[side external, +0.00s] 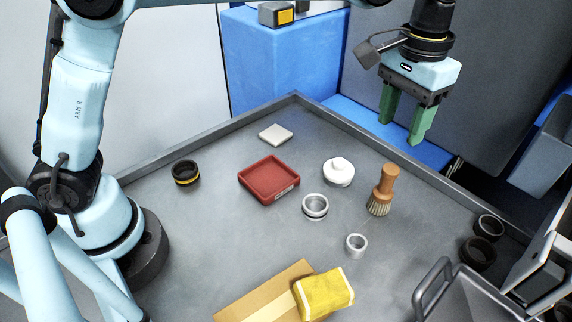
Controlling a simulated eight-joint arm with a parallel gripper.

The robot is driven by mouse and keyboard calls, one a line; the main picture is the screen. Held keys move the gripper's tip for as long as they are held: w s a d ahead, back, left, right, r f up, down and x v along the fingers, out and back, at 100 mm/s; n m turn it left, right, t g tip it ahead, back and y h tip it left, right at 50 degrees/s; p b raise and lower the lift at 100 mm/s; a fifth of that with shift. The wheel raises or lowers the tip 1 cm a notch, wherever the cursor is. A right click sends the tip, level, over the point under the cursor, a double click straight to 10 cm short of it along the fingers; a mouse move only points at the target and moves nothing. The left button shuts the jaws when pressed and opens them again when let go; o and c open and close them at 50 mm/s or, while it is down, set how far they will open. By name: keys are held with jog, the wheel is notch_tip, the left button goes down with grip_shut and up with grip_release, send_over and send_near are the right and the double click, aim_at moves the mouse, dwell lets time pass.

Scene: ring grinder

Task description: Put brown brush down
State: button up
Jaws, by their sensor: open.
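The brown brush (384,187) stands upright on the grey table, bristles down and wooden handle up, right of the middle. My gripper (402,128) is at the upper right, raised above and behind the brush in the picture. Its two green fingers are apart with nothing between them. The gripper does not touch the brush.
The grey table (226,222) has a raised rim. A red tray (269,181), a white lidded pot (338,172), metal rings (315,206), a smaller ring (356,244), a black ring (185,172) and a yellow cloth (325,293) lie around. Black cups (488,228) stand at right.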

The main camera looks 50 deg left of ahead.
jog(key=s+a+r+n+t, duration=0.1)
jog(key=s+a+t, duration=0.4)
jog(key=a, duration=0.9)
jog(key=s+a+f+n+t, duration=0.1)
jog(key=s+a+f+t, duration=0.1)
jog(key=s+a+f, duration=0.4)
jog(key=s+a, duration=0.2)
jog(key=s, duration=0.1)
jog(key=shift+a, duration=0.15)
